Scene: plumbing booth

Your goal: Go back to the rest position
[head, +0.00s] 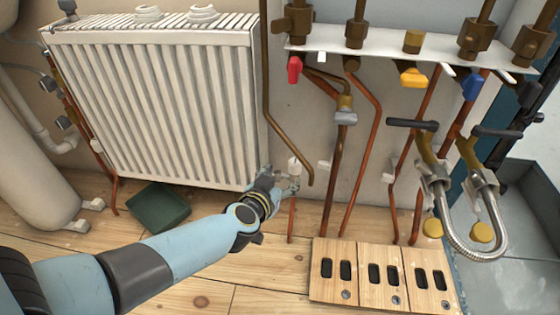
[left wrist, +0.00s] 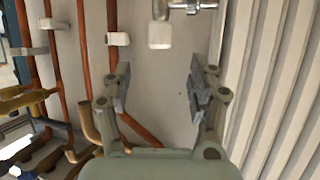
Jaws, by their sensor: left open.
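My left arm reaches in from the lower left in the head view, and its gripper (head: 277,183) is near the lower right corner of the white radiator (head: 160,100). In the left wrist view the two fingers of my left gripper (left wrist: 157,88) stand wide apart with nothing between them. A white valve head (head: 294,168) is close by the fingers in the head view. In the left wrist view the same valve head (left wrist: 160,36) shows beyond the fingertips, apart from them. My right gripper is not in view.
A green tray (head: 158,207) lies on the wooden floor under the radiator. Copper pipes (head: 366,140) run down the wall to the right. A slotted wooden box (head: 318,285) stands at the bottom, beside a braided hose (head: 462,248). A white cylinder (head: 30,180) stands at the left.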

